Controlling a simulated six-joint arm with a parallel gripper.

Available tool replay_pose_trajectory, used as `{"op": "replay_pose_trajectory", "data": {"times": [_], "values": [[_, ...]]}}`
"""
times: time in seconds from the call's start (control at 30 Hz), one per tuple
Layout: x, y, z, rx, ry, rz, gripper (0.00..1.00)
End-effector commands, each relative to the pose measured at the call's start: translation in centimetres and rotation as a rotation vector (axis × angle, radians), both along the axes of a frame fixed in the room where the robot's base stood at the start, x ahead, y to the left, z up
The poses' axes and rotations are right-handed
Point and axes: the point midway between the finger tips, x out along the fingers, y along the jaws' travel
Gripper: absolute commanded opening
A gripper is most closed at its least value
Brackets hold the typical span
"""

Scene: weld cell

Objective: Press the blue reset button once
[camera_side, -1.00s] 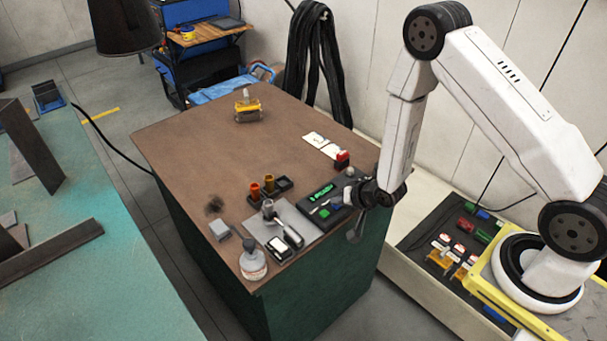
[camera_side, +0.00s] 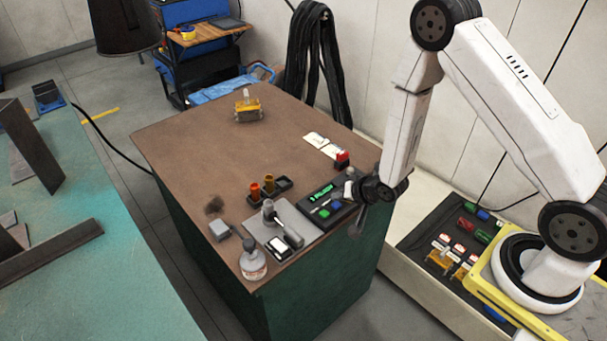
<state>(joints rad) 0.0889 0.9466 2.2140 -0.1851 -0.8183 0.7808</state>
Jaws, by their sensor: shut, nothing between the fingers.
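A black control box (camera_side: 312,203) with a lit green display (camera_side: 321,191) sits near the right edge of the brown workbench. The small blue button (camera_side: 337,204) is on its top, to the right of a green button (camera_side: 323,212). The blue button is in plain view.
A grey plate with a tool (camera_side: 291,233), a bottle (camera_side: 253,263) and a grey block (camera_side: 219,230) are at the bench's near end. A red item (camera_side: 342,159) and white cards (camera_side: 316,140) lie behind the box. The bench's middle (camera_side: 210,150) is clear.

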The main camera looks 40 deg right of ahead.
Motion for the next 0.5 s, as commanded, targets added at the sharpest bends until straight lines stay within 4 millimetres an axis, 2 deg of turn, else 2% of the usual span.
{"op": "replay_pose_trajectory", "data": {"times": [0.27,0.5], "values": [[0.0,0.0,0.1,0.0,0.0,0.0,0.0],[0.1,0.0,1.2,0.0,-0.002,-0.001,0.0]]}}
